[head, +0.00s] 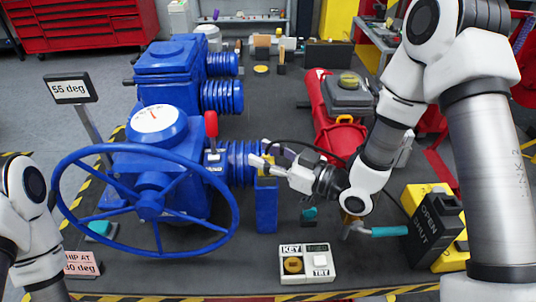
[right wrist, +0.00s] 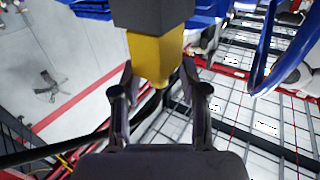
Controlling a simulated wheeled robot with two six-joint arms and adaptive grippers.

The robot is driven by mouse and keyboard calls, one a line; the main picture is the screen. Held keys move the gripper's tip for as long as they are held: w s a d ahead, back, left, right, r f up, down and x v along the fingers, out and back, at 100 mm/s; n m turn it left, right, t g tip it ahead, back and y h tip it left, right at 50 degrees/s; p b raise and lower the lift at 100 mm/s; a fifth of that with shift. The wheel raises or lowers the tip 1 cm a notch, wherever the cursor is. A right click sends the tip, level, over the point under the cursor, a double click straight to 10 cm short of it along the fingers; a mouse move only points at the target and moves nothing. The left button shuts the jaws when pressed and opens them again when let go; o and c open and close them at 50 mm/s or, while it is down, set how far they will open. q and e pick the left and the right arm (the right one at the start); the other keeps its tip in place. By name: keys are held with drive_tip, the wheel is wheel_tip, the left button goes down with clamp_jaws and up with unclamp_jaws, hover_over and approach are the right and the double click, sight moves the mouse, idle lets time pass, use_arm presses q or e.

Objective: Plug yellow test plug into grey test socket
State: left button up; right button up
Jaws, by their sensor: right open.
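In the right wrist view a yellow plug-like block (right wrist: 155,58) meets a dark grey block (right wrist: 152,15), which looks like the socket. I cannot tell how far the plug sits in it. My right gripper (right wrist: 158,80) is open, with one finger on each side of the yellow block's free end. In the head view my right gripper (head: 264,158) is at the top of a blue post (head: 267,205), beside the blue actuator's ribbed cylinder. The fingers and post largely hide the plug and socket there. My left arm shows at the left edge; its gripper is out of view.
A blue handwheel (head: 150,250) and blue actuator (head: 175,65) stand to the left. A black cable (head: 310,147) arcs over my right gripper. A key box (head: 305,264) lies in front, with a teal-handled tool (head: 388,231) and a lockout box (head: 433,228) to the right.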

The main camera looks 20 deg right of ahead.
drive_tip(key=v, duration=0.7)
drive_tip(key=shift+s+d, duration=0.15)
drive_tip(key=shift+s, duration=0.05)
drive_tip(key=shift+f, duration=0.1)
idle(0.3)
